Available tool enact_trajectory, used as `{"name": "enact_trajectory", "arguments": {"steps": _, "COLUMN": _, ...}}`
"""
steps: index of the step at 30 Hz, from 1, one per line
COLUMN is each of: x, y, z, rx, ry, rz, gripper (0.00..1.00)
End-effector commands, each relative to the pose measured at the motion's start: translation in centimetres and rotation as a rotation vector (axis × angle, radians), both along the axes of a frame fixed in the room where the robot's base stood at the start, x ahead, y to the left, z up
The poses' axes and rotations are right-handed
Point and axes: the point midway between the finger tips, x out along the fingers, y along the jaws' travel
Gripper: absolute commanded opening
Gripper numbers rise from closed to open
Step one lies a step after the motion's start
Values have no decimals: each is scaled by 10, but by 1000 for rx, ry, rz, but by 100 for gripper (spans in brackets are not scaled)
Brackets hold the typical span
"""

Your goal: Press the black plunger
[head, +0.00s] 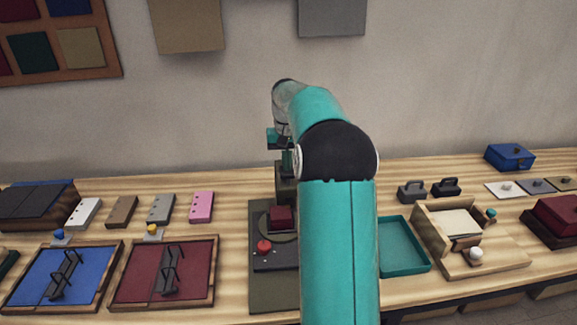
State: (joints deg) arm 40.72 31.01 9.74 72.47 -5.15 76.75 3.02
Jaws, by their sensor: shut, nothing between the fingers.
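A dark press-like machine (260,289) stands at the middle of the wooden table. Its upright post (287,178) rises at the back. A dark red block (281,217) sits on its round plate, and a red knob (264,247) is on its front left. My gripper (289,160) is above the back of the machine, near the top of the post, pointing down. It is shut with nothing held. I cannot pick out the black plunger clearly; my gripper and arm cover part of the machine. Whether my gripper touches the machine cannot be told.
Blue (28,276) and dark red (135,272) framed trays lie to the left. A teal tray (407,268) and a wooden box (501,259) are to the right. Small weights (446,187) stand behind. A wall closes the back.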

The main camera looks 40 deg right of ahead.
Motion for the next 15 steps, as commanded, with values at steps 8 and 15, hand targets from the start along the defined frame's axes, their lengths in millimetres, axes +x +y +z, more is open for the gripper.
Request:
{"name": "enact_trajectory", "arguments": {"steps": 8, "x": -1, "y": 5, "z": 51, "rx": -6, "ry": -8, "rz": 0, "gripper": 0}}
{"name": "enact_trajectory", "arguments": {"steps": 15, "x": -2, "y": 7, "z": 96, "rx": -5, "ry": -7, "rz": 1, "gripper": 0}}
